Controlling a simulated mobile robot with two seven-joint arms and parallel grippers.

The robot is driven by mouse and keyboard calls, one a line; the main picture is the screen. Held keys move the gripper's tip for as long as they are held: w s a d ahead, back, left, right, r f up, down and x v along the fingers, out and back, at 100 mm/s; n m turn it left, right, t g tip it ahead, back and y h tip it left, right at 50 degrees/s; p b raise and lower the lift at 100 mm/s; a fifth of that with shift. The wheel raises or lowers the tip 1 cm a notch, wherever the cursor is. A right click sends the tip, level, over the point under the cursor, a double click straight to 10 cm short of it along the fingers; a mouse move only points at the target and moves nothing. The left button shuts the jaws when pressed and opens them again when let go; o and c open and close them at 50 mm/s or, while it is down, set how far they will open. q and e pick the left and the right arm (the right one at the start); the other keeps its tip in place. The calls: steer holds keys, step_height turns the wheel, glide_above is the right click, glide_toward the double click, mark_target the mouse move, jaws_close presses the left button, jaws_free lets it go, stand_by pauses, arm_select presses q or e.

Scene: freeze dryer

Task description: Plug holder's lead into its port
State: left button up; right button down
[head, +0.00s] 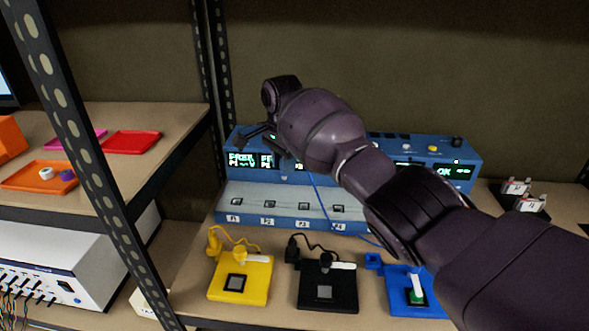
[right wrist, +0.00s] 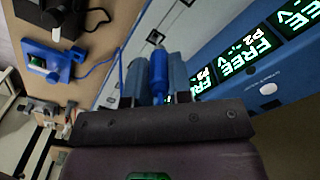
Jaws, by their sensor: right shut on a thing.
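My right gripper (head: 265,140) reaches over the blue device (head: 290,195). In the right wrist view its fingers are shut on a blue plug (right wrist: 158,72). A thin blue lead (head: 318,195) hangs below the gripper and runs toward the blue holder (head: 401,306), which has a green part and a white stick. The plug is above the device's pale ledge, apart from the ports. The ledge has a row of small dark ports (head: 305,208) with labels below. Displays (head: 242,160) behind read FREE with P1 and P2. My arm hides the middle displays. My left gripper is out of view.
A yellow holder (head: 256,291) and a black holder (head: 343,294), each with its own lead, stand in front of the device. A rack post (head: 95,165) stands at left. Red tray (head: 131,142) and orange tray (head: 25,181) lie on the left shelf.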

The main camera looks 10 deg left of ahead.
arm_select(q)
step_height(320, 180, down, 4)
steer(key=b, duration=0.3)
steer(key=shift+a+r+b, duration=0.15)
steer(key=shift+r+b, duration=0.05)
steer(key=shift+b, duration=0.2)
arm_select(e)
steer(key=a, duration=0.1)
steer(key=w+a, duration=0.1)
steer(key=a, duration=0.1)
steer(key=w+a, duration=0.1)
steer(key=shift+w+a, duration=0.1)
steer(key=shift+a, duration=0.1)
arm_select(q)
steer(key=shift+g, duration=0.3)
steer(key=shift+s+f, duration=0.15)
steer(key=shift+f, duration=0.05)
arm_select(e)
steer(key=shift+f, duration=1.75)
steer(key=shift+f+b, duration=0.3)
steer(key=shift+f, duration=2.3)
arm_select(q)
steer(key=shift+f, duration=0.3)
arm_select(e)
steer(key=shift+f, duration=0.4)
